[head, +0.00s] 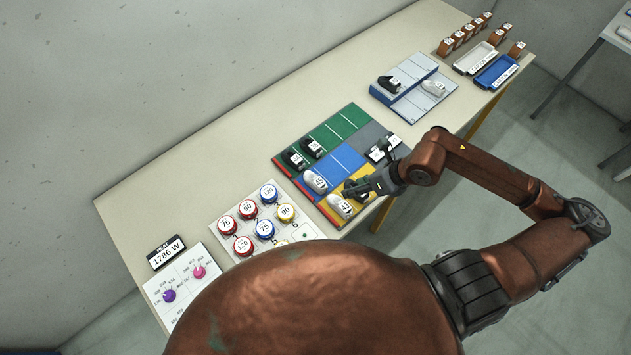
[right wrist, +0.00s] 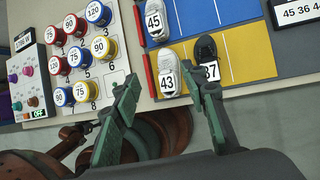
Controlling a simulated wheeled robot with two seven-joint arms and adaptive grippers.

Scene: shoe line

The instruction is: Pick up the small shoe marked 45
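The small white shoe marked 45 (right wrist: 155,24) stands on the blue part of the sorting board in the right wrist view. In the head view, a white shoe on the blue strip (head: 314,180) matches it. In the head view my right gripper (head: 352,191) is over the yellow strip, in front of shoe 45. My left gripper is not in view.
Two black shoes (head: 303,153) stand on the green strip (head: 347,121). A card reading 45 36 44 (right wrist: 299,12) lies on the grey part. Red, blue and yellow numbered discs (head: 265,229) are to the left. A grey-blue rack (head: 412,84) with shoes stands farther back.

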